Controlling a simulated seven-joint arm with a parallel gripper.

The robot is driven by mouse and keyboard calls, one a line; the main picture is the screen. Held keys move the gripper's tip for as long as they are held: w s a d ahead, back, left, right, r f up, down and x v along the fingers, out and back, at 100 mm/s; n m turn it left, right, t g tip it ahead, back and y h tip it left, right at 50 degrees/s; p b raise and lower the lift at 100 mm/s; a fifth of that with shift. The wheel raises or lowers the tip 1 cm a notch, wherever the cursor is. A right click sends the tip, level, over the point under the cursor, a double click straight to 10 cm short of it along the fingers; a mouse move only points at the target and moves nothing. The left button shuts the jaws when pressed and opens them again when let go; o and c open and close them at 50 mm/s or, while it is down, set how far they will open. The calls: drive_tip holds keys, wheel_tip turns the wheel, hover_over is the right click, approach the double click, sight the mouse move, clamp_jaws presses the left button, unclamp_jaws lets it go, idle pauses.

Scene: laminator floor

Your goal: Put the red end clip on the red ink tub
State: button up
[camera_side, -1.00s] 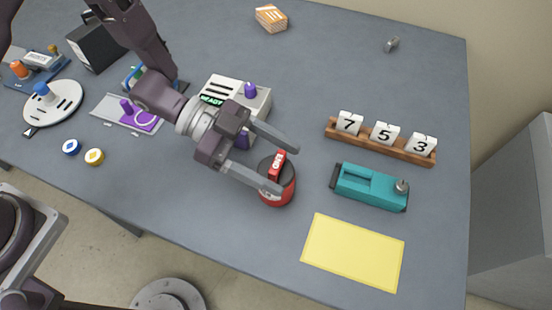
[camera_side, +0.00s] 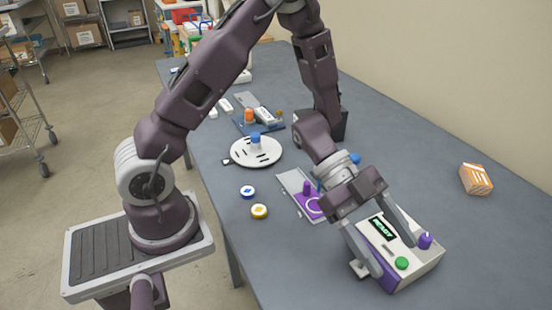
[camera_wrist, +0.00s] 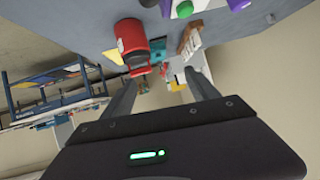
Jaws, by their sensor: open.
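The red ink tub (camera_wrist: 131,36) shows in the wrist view, beyond my fingertips and left of the middle, with a dark top. The red end clip (camera_wrist: 140,71) shows as a small red piece at the tub's top; its exact seating is hard to tell at this size. My gripper (camera_wrist: 160,80) is open, with nothing between its fingers, and apart from both. In the side view my gripper (camera_side: 398,260) is at the cream-and-purple laminator (camera_side: 422,262), its fingers overlapping it in the picture. Tub and clip are outside the side view.
The wrist view also shows a teal device (camera_wrist: 158,47) and a wooden number rack (camera_wrist: 189,42). In the side view, a white disc (camera_side: 268,157), a purple piece on a plate (camera_side: 313,207), blue and yellow rings (camera_side: 259,211) and an orange box (camera_side: 477,179) stand on the table.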

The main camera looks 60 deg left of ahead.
drive_tip(key=w+a+r+n+t+y, duration=0.35)
drive_tip(key=a+r+y, duration=0.2)
drive_tip(key=a, duration=0.25)
drive_tip(key=w+a+r+n+t+y, duration=0.3)
drive_tip(key=a+r+n+t+y, duration=0.15)
drive_tip(key=a+r, duration=0.3)
drive_tip(key=s+a+r+n+g+y, duration=0.1)
drive_tip(key=s+a+r+n+y, duration=0.15)
drive_tip(key=s, duration=0.35)
drive_tip(key=s+a+r+n+g+y, duration=0.1)
drive_tip(key=s+a+n+y, duration=0.1)
drive_tip(key=s+a+n, duration=0.3)
drive_tip(key=s+d+n+g+h, duration=0.1)
drive_tip(key=s+d, duration=0.1)
drive_tip(key=s, duration=0.4)
drive_tip(key=s+d+f+g+h, duration=0.1)
drive_tip(key=s+d, duration=0.1)
drive_tip(key=s, duration=0.5)
drive_tip(key=shift+d+f+n+g, duration=0.25)
drive_tip(key=shift+d+n+g, duration=0.05)
drive_tip(key=shift+d+n, duration=0.1)
